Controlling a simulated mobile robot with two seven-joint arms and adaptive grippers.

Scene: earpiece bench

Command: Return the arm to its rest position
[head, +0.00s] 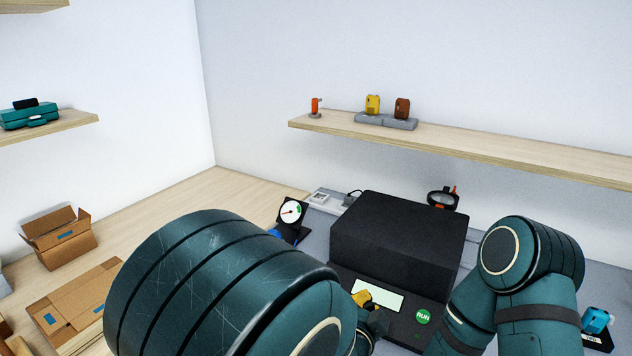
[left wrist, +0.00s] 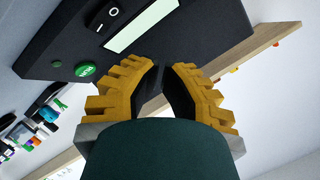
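My left gripper (left wrist: 163,72) shows large in the left wrist view, with yellow stepped fingers and dark inner pads. Its fingertips come together with nothing seen between them. In the head view its yellow fingers (head: 364,299) show in front of the black machine (head: 398,235), over the pale display panel; my left arm hides much of it. I cannot tell whether it touches the panel. The green RUN button (head: 423,316) lies just right of the gripper and also shows in the left wrist view (left wrist: 85,70). My right arm stands right of the machine; its gripper cannot be seen.
A dial gauge (head: 291,212) stands left of the machine, and a ringed magnifier-like item (head: 442,199) behind it. A wall shelf (head: 480,148) holds small coloured earpieces. A blue item (head: 597,320) sits at the far right. Cardboard boxes (head: 62,240) lie left.

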